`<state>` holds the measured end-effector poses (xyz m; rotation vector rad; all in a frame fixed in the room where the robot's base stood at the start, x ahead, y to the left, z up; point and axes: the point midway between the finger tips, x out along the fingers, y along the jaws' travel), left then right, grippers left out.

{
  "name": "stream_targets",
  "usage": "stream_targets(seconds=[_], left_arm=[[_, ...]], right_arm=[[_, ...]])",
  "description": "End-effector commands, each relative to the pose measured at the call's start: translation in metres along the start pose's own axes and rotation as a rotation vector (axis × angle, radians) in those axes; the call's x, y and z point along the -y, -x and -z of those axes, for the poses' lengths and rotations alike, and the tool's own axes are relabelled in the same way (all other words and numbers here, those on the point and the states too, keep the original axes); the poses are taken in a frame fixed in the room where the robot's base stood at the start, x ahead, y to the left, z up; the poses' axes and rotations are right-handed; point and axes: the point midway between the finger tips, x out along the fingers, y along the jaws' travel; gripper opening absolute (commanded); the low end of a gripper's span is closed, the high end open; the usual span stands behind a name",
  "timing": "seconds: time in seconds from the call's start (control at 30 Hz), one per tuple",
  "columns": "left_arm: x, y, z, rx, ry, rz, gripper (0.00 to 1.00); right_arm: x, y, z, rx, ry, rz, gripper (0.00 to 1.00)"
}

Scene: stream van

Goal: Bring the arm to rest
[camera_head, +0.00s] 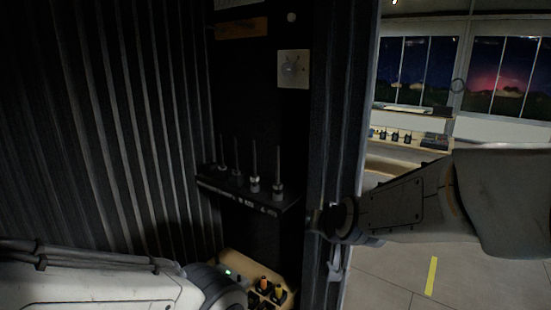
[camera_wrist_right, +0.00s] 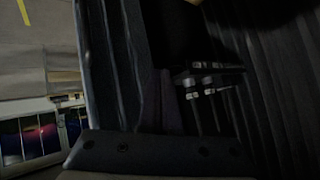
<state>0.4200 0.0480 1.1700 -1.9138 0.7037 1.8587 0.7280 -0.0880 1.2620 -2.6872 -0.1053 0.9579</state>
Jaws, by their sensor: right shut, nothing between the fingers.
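My right arm (camera_head: 410,200) comes in from the right in the head view, held about level across the dark door post. My right gripper (camera_head: 320,222) is at its dark tip, in front of the post; it is shut and empty, though its fingers are hard to make out. In the right wrist view a dark bolted plate (camera_wrist_right: 150,153) of mine fills the bottom. My left arm (camera_head: 90,280) lies low at the lower left; its gripper is not in view.
A dark ribbed wall (camera_head: 110,120) fills the left. A small shelf (camera_head: 245,195) with several upright antennas is on the back panel, also in the right wrist view (camera_wrist_right: 210,80). Below it is a wooden box (camera_head: 238,265) with coloured knobs. The post (camera_head: 335,110) stands close to my right arm. Open floor lies right.

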Motion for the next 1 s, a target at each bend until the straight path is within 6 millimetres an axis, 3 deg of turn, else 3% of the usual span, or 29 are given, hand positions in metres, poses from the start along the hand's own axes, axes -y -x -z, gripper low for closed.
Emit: stream_targets(seconds=[0.1, 0.3, 0.67, 1.0], left_arm=[[0.0, 0.0, 0.0, 0.0, 0.0, 0.0, 0.42], [0.0, 0.0, 0.0, 0.0, 0.0, 0.0, 0.42], [0.0, 0.0, 0.0, 0.0, 0.0, 0.0, 0.42], [0.001, -0.011, -0.001, 0.0, 0.0, 0.0, 0.42]], right_arm=[[-0.046, 0.002, -0.055, 0.17, 0.053, -0.09, 0.0], [-0.094, 0.019, -0.123, 0.391, 0.121, -0.171, 0.0], [-0.142, 0.059, -0.199, 0.662, 0.182, -0.243, 0.0], [-0.076, 0.079, -0.225, 0.739, 0.359, -0.114, 0.0]])
